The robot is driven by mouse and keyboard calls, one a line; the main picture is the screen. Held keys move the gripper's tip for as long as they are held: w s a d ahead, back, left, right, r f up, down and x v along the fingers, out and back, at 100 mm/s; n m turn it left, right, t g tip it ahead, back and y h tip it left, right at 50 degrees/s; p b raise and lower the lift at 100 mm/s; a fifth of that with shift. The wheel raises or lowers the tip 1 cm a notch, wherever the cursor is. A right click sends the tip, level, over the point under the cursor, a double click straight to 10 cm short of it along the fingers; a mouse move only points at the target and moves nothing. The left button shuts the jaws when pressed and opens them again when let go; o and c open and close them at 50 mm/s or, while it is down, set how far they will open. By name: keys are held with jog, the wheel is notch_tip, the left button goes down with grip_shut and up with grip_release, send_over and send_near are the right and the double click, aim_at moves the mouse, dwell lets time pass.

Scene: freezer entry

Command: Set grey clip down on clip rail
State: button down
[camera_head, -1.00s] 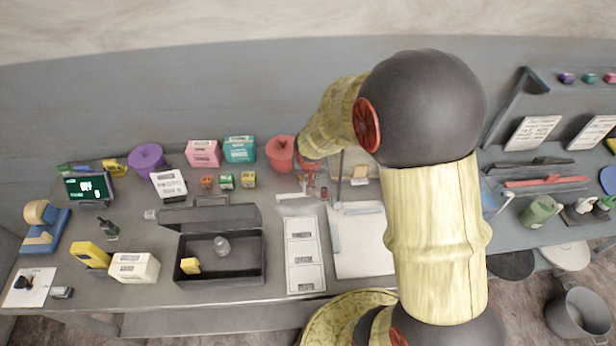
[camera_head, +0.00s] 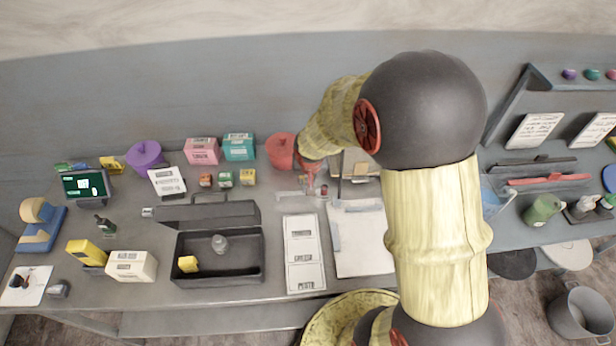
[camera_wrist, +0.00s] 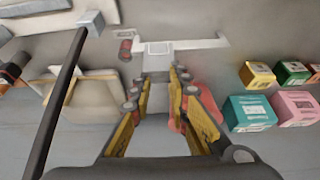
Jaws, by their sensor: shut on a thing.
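My gripper (camera_wrist: 160,78) is shut on the grey clip (camera_wrist: 158,64), a small pale grey piece between the fingertips in the wrist view. The clip rail (camera_wrist: 200,43) is a pale, narrow bar just beyond the fingertips. The clip overlaps the rail's middle plate in this view, and I cannot tell whether they touch. In the head view my gripper (camera_head: 311,184) is small and partly hidden by my forearm, over the right part of the rail (camera_head: 288,194). The clip cannot be made out there.
A red pot (camera_head: 280,150) stands close behind my gripper. A small red item (camera_wrist: 125,48) lies left of the rail in the wrist view. Pink (camera_head: 202,151) and teal (camera_head: 239,146) boxes stand left of the pot.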

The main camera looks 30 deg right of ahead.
jog(key=shift+f+b, duration=0.95)
jog(key=c, duration=1.6)
grip_release()
jog(key=shift+r, duration=0.1)
jog(key=v, duration=1.1)
jog(key=shift+s+a+r, duration=0.1)
jog(key=shift+s+r, duration=0.15)
jog(key=shift+r, duration=0.1)
